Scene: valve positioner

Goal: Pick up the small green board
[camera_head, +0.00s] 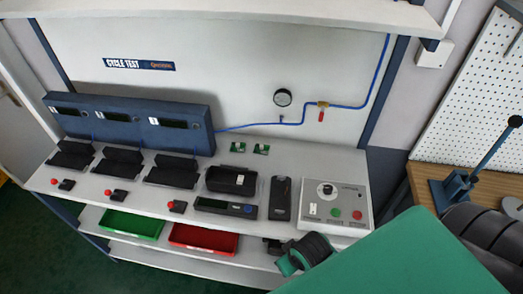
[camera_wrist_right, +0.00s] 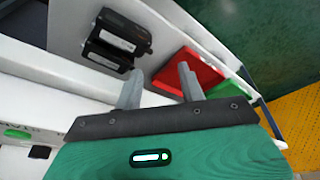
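Two small green boards lie side by side at the back of the bench top in the head view, a left one (camera_head: 238,147) and a right one (camera_head: 262,149). Neither is clearly visible in the right wrist view. My right gripper (camera_wrist_right: 160,69) has its two grey fingers well apart with nothing between them. In the head view my right arm comes in from the lower right, in front of the bench and well short of the boards; its fingers cannot be made out there. My left gripper is not in view.
A grey control box (camera_head: 350,190) stands right of centre, beside black devices (camera_head: 232,181). Blue test units (camera_head: 130,122) line the back left. A green bin (camera_head: 131,224) and a red bin (camera_head: 204,238) sit on the lower shelf. Bench top around the boards is clear.

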